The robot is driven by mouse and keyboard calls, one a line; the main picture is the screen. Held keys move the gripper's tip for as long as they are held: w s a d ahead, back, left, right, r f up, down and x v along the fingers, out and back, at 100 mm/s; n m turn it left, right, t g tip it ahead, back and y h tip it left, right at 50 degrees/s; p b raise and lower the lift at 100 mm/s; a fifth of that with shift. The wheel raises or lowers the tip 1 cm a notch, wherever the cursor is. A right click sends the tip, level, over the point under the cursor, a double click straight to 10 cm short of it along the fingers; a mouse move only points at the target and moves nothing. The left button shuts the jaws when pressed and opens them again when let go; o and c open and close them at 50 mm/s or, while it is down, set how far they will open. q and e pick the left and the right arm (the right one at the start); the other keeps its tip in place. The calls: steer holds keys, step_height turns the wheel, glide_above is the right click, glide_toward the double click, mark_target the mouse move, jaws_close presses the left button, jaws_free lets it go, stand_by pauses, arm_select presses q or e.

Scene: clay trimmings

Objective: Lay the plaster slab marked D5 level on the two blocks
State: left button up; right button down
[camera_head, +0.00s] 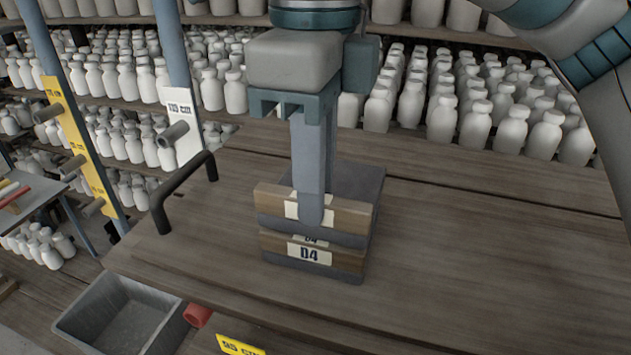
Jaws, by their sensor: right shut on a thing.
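My right gripper (314,212) reaches down from the top middle, shut on an upper slab (349,218) with a brown front and grey lower edge. A finger covers most of its cream label, so I cannot read its marking. Directly below is a lower piece (345,262), also brown and grey, with a label reading D4. A second, partly covered label shows just above that one. The upper slab looks slightly tilted against the lower piece; I cannot tell whether they touch. I cannot make out two separate blocks. My left gripper is not in view.
A wooden worktop (480,260) lies clear to the right. A black handle (178,190) stands at its left. Shelves of white bottles (478,120) stand behind.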

stand_by(0.4)
steer(key=c, duration=1.6)
jaws_free()
steer(key=shift+c, duration=0.2)
steer(key=shift+f, duration=0.1)
steer(key=shift+r+b, duration=0.45)
steer(key=shift+r, duration=0.45)
step_height(320, 180, up, 6)
steer(key=shift+f+b, duration=0.1)
steer(key=shift+b, duration=0.55)
step_height(320, 180, up, 10)
steer(key=shift+p, duration=0.4)
